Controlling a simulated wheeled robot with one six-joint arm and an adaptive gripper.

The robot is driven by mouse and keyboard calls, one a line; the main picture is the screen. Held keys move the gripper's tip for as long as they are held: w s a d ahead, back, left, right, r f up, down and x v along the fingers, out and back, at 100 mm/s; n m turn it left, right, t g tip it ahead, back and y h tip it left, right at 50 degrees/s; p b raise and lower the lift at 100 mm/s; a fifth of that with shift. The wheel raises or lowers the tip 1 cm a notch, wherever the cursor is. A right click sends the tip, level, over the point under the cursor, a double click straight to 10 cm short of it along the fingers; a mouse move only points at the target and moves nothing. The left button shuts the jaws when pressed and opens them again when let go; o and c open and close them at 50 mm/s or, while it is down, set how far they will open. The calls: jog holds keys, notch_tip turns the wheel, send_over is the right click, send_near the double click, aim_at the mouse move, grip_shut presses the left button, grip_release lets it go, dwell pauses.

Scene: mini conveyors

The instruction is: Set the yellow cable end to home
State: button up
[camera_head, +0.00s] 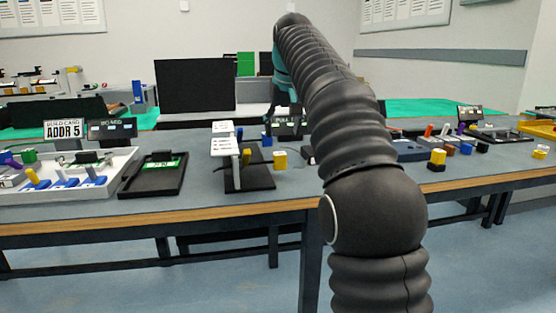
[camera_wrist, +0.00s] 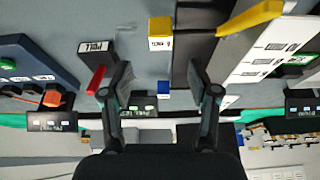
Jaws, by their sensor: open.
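A yellow block with a small white label (camera_wrist: 161,33) is in the upper middle of the wrist view, beyond my open fingertips. It appears to be the yellow block (camera_head: 280,160) on the table left of my arm in the head view. I cannot tell for sure that it is the cable end, and its cable is not clear. A yellow lever-like piece (camera_wrist: 250,18) lies along the white labelled panel (camera_wrist: 265,58) in the wrist view. My gripper (camera_wrist: 161,85) is open with nothing between its fingers. No place marked home is readable.
A blue block (camera_wrist: 163,89) shows between my fingers, farther off. The black stand base (camera_head: 250,176) borders the yellow block. Grey table (camera_head: 215,202) is bare in front.

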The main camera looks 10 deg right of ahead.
aim_at(280, 153)
jog(key=b+x, duration=0.2)
jog(key=x, duration=0.7)
jog(key=shift+f, duration=0.1)
grip_shut()
